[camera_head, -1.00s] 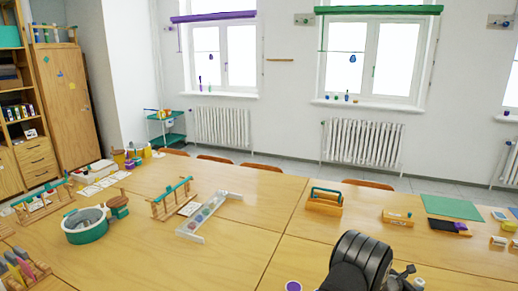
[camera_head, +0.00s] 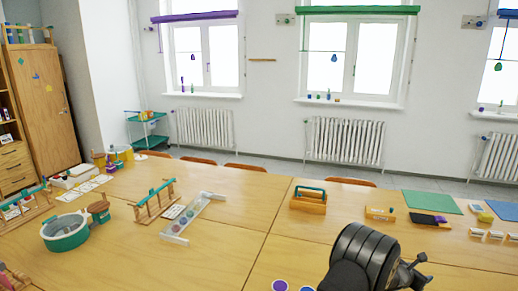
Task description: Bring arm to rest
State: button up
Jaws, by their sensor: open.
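My arm (camera_head: 362,262) rises from the bottom edge, right of centre, as a thick black ribbed link. My gripper (camera_head: 415,271) shows small and dark at the right side of this link, partly hidden by it. It is open, and I see nothing held in it. It appears above the wooden table (camera_head: 240,250), apart from the things on it.
A wooden caddy with a teal handle (camera_head: 309,199) stands behind the arm. A wooden box (camera_head: 380,214), a black tray (camera_head: 428,219) and a green mat (camera_head: 432,202) lie right. A teal-rimmed pot (camera_head: 65,230) and a clear-topped rack (camera_head: 193,217) stand left. The front middle table is mostly clear.

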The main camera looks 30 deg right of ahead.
jog(key=s+a+r, duration=0.1)
jog(key=s+r, duration=0.2)
jog(key=s, duration=0.2)
jog(key=w+a+n+t, duration=0.1)
jog(key=w+a, duration=0.7)
jog(key=w, duration=0.4)
jog(key=w+a+n+t, duration=0.1)
jog(key=w+a, duration=0.7)
jog(key=w, duration=0.5)
jog(key=w+a+n+t, duration=0.1)
jog(key=w+a+t, duration=0.1)
jog(key=w+a, duration=0.7)
jog(key=w, duration=0.4)
jog(key=shift+w+r+y, duration=0.2)
jog(key=shift+r+y, duration=0.15)
jog(key=shift+y, duration=0.05)
